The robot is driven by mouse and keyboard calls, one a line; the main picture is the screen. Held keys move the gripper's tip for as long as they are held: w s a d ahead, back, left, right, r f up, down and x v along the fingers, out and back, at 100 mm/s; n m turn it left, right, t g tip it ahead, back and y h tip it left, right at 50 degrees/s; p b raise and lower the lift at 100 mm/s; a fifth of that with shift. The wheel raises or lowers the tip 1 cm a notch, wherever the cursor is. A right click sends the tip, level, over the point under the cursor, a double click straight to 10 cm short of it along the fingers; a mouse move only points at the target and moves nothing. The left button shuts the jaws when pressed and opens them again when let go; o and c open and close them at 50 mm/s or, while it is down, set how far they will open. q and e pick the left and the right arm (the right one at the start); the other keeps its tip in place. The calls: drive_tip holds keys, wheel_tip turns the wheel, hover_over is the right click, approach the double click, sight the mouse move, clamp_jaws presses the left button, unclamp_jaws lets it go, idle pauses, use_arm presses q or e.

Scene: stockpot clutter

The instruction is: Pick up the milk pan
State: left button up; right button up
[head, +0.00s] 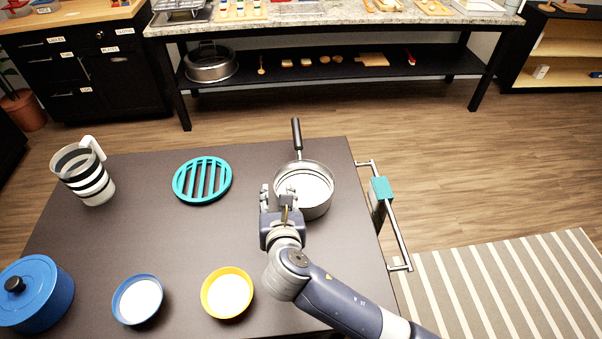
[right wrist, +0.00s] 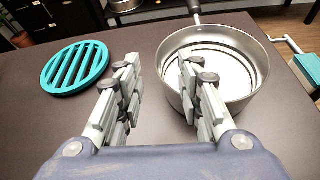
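The milk pan (head: 316,206) is a round metal pan with a dark handle. It stands upright near the table's right side, its handle pointing to the back; it also shows in the right wrist view (right wrist: 240,55). My right gripper (head: 279,193) is at the pan's left side, with its fingers apart. In the right wrist view my right gripper (right wrist: 160,75) has the pan's left wall showing between its fingers. The right finger overlaps the pan's inside; the left is outside. I cannot tell whether either finger touches the pan. My left gripper is out of view.
A teal slotted trivet (head: 203,181) lies left of the pan. A striped pitcher (head: 84,174), a blue lidded pot (head: 36,294), a blue bowl (head: 138,299) and a yellow bowl (head: 227,293) stand on the dark table (head: 150,240). A rail with a teal piece (head: 381,188) runs along the right edge.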

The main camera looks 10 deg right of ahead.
sight(275, 176)
drive_tip(key=x, duration=0.3)
drive_tip(key=shift+w+f, duration=0.1)
drive_tip(key=shift+w, duration=0.15)
drive_tip(key=shift+w+f+p, duration=0.15)
drive_tip(key=shift+w+p, duration=0.15)
drive_tip(key=shift+w, duration=0.2)
drive_tip(key=x, duration=0.3)
drive_tip(key=shift+w+f+p, duration=0.2)
drive_tip(key=shift+w+p, duration=0.1)
drive_tip(key=shift+p, duration=0.1)
drive_tip(key=shift+w+f, duration=0.2)
drive_tip(key=shift+w, duration=0.2)
drive_tip(key=shift+c, duration=0.9)
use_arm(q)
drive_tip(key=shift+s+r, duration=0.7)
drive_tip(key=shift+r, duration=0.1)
use_arm(e)
drive_tip(key=shift+s, duration=0.1)
clamp_jaws()
drive_tip(key=shift+r, duration=0.1)
